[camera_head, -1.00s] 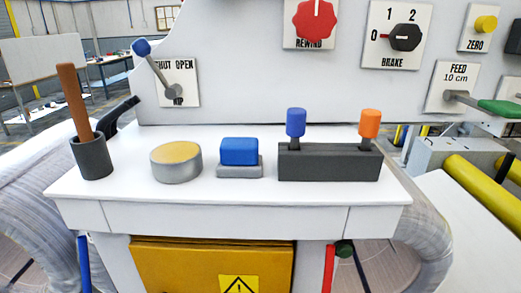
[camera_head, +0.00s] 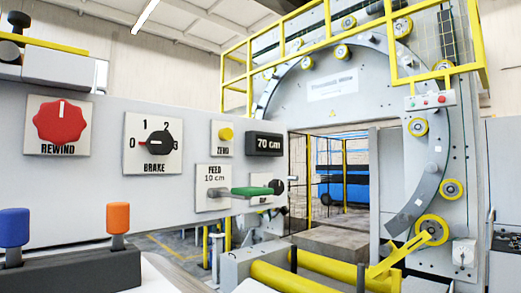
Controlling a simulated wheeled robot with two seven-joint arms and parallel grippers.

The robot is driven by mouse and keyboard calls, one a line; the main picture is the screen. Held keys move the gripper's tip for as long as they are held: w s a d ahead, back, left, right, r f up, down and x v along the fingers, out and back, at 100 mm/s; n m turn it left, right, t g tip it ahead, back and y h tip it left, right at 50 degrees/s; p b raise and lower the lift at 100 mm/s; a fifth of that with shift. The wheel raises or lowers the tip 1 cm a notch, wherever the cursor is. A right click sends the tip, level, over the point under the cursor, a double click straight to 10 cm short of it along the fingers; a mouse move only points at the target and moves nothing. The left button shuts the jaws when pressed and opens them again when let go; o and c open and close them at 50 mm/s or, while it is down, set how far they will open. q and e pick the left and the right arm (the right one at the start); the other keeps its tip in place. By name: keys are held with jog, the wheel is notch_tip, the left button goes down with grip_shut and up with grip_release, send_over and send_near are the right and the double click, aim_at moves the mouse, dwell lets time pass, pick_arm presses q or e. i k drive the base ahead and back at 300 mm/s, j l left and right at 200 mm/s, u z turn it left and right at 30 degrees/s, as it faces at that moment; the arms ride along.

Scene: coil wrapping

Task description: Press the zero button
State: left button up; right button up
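The zero button (camera_head: 226,134) is a small yellow round button on a white plate labelled ZERO, on the grey control panel. A dark display (camera_head: 264,144) reading 70 cm sits just to its right. Below it is a feed plate (camera_head: 212,188) marked 10 cm with a green-handled lever (camera_head: 252,191). Neither of my grippers shows in this view, and nothing touches or covers the zero button.
Left of the button are the brake knob (camera_head: 158,143) and the red rewind knob (camera_head: 61,120). Blue (camera_head: 14,228) and orange (camera_head: 118,218) levers stand at lower left. Yellow rollers (camera_head: 300,279) lie at lower right, before a large ring machine (camera_head: 345,70).

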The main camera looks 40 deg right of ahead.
aim_at(224, 135)
jog(key=z, duration=1.2)
